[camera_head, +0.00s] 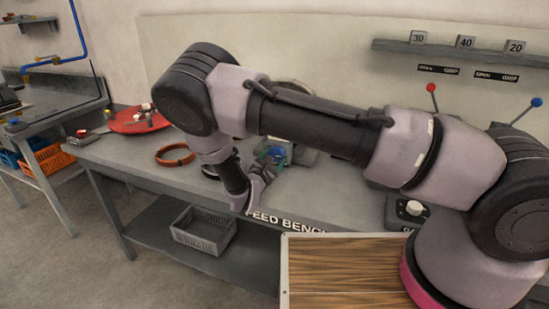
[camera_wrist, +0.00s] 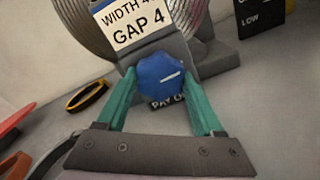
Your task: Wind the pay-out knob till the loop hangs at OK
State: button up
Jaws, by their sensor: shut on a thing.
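The pay-out knob (camera_wrist: 161,80) is blue with a white pointer line, seen in the wrist view on the front of a grey stand. The line lies near horizontal, its right end slightly raised. My gripper (camera_wrist: 162,90) has its two green fingers on either side of the knob, shut on it. In the head view my gripper (camera_head: 270,160) is at the bench, partly behind my own arm. A label below the knob is partly covered and begins "PAY". The copper loop and the OK mark cannot be made out; a dark board reading "LOW" (camera_wrist: 262,18) shows at the upper right.
A coil with a "WIDTH" and "GAP 4" card (camera_wrist: 138,28) stands behind the knob. An orange ring (camera_head: 175,155) and a red disc (camera_head: 138,120) lie on the bench left of my gripper. A grey crate (camera_head: 203,230) sits on the lower shelf. Red and blue-tipped levers stand right.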

jog(key=shift+m, duration=2.2)
jog(key=o, duration=1.4)
jog(key=v, duration=1.1)
